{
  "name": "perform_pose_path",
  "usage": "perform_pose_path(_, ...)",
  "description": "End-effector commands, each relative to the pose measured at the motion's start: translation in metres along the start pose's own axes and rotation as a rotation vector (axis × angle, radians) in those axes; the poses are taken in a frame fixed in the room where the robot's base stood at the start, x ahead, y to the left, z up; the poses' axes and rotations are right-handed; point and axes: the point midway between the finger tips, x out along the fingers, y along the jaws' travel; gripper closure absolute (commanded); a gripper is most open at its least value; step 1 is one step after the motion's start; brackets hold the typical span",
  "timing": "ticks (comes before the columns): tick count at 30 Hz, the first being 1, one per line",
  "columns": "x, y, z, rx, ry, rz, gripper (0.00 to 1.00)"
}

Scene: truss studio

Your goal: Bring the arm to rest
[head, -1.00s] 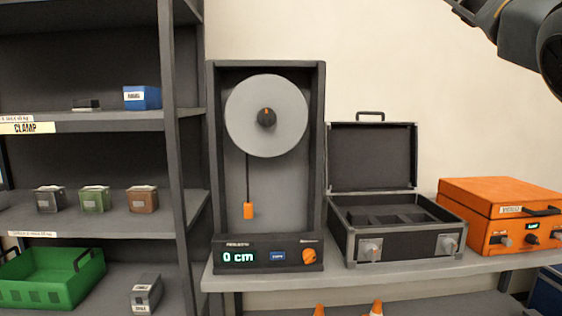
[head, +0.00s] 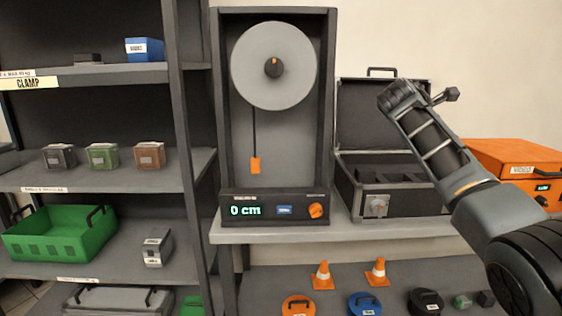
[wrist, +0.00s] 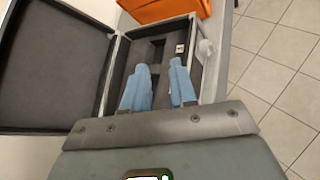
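My arm (head: 430,135) reaches in from the right in the head view, in front of the open black case (head: 358,208). Its fingers cannot be made out in that view. In the wrist view my gripper (wrist: 161,90) shows two light blue fingers with a clear gap between them. It is open and nothing shows between the fingers. The fingers point over the case's divided interior. The case also shows in the wrist view, with its raised lid (wrist: 60,55) at the left.
An orange box (head: 515,158) stands right of the case, partly behind my arm. A device with a grey disc (head: 250,85) and a "0 cm" display stands left of it on the bench (head: 280,235). A shelf with a green crate (head: 50,242) is further left. Cones and several discs sit below.

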Motion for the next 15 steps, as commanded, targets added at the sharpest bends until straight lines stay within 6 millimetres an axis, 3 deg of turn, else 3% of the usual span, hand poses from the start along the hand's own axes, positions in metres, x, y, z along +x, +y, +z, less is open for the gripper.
perform_pose_path(1, 0.010, -0.014, -0.036, 0.022, 0.035, 0.024, 0.74)
perform_pose_path(6, 0.027, -0.055, -0.135, 0.135, 0.153, 0.107, 0.74)
perform_pose_path(15, 0.027, -0.145, -0.274, 0.361, 0.355, 0.190, 0.74)
